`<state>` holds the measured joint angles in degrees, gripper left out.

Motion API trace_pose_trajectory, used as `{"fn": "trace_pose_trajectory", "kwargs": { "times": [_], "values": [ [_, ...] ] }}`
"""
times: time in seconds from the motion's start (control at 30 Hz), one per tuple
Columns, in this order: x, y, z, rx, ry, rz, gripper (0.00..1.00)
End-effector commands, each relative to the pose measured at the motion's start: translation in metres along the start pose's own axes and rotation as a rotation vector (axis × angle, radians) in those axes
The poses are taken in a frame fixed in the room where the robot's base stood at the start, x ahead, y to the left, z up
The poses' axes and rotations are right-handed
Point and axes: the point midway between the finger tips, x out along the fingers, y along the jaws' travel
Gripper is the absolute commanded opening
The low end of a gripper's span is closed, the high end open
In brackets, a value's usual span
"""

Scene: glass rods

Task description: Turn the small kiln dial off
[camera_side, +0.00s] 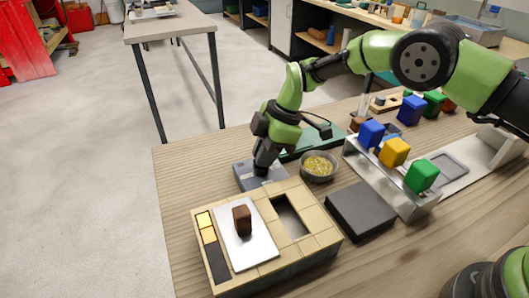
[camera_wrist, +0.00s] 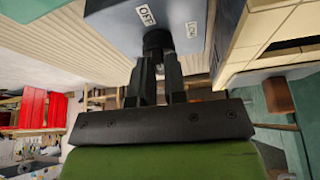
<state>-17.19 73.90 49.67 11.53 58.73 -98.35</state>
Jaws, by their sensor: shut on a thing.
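The dial's grey-blue control box (camera_side: 243,181) sits on the wooden table behind the brick kiln (camera_side: 312,243). In the wrist view the box (camera_wrist: 108,18) fills the top, with a white label reading OFF (camera_wrist: 146,15) and a second label (camera_wrist: 191,30) too small to read surely. The small dark dial (camera_wrist: 157,39) stands on the box's face. My gripper (camera_side: 262,168) points down at the box, and in the wrist view its two fingers (camera_wrist: 160,55) are shut on the dial. The fingers partly hide the dial, and its pointer cannot be made out.
A metal plate (camera_side: 237,250) with a brown block (camera_side: 242,219) lies on the kiln. A bowl of yellow bits (camera_side: 318,167) stands right of my gripper. A dark slab (camera_side: 360,211) and a metal rack with coloured blocks (camera_side: 395,152) are farther right.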

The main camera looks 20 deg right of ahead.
Motion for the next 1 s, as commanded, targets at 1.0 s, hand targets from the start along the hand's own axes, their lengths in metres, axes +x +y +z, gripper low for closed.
{"fn": "trace_pose_trajectory", "kwargs": {
  "times": [1.0],
  "values": [
    [0.0026,0.0005,0.0023,-0.124,-0.007,-0.051,0.38]
  ]
}}
